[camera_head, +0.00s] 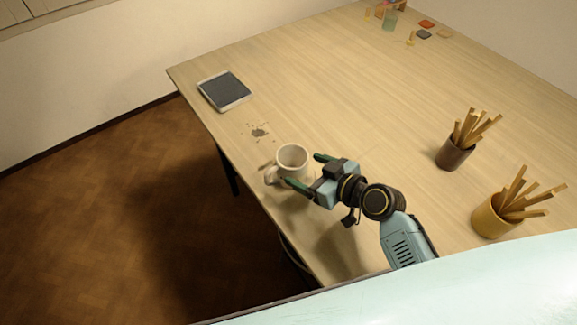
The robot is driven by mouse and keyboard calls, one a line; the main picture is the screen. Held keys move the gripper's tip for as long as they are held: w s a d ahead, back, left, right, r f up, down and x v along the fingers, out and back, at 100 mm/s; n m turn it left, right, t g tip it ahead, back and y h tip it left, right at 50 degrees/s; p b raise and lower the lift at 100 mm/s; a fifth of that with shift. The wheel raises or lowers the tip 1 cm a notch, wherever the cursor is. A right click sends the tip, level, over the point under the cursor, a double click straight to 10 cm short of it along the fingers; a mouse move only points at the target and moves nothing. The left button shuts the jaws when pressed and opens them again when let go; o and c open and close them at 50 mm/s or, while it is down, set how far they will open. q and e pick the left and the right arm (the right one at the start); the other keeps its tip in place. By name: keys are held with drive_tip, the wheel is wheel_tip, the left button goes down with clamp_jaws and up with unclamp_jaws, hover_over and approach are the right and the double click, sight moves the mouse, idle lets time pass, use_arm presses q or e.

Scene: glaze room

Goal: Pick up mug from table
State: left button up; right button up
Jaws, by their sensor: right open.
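A cream mug (293,157) stands upright on the wooden table (350,80), near its left edge. Its handle points toward the lower left of the picture. My right gripper (306,171) is open beside the mug, on its lower right side. One green fingertip is at the mug's right and the other is below it, near the handle. I cannot tell whether either finger touches the mug. My left gripper is not in view.
A tablet (224,91) lies at the table's far left corner, with a dark spot (259,132) between it and the mug. A brown cup (453,153) and a yellow cup (490,218) of wooden tools stand at right. Small items lie at the far end. The table's middle is clear.

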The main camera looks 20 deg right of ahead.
sight(283, 161)
drive_tip(key=shift+w+a+f, duration=0.15)
drive_tip(key=shift+w+a, duration=0.1)
drive_tip(key=shift+w, duration=0.2)
drive_tip(key=shift+w+a+f, duration=0.2)
drive_tip(key=shift+w+f, duration=0.05)
drive_tip(key=shift+w, duration=0.05)
drive_tip(key=x, duration=0.4)
drive_tip(key=shift+w+f, duration=0.1)
drive_tip(key=shift+f, duration=0.3)
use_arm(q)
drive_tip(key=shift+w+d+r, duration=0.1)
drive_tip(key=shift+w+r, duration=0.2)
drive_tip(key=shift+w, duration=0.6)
use_arm(e)
drive_tip(key=shift+a, duration=0.1)
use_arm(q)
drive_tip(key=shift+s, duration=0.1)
use_arm(e)
drive_tip(key=c, duration=0.9)
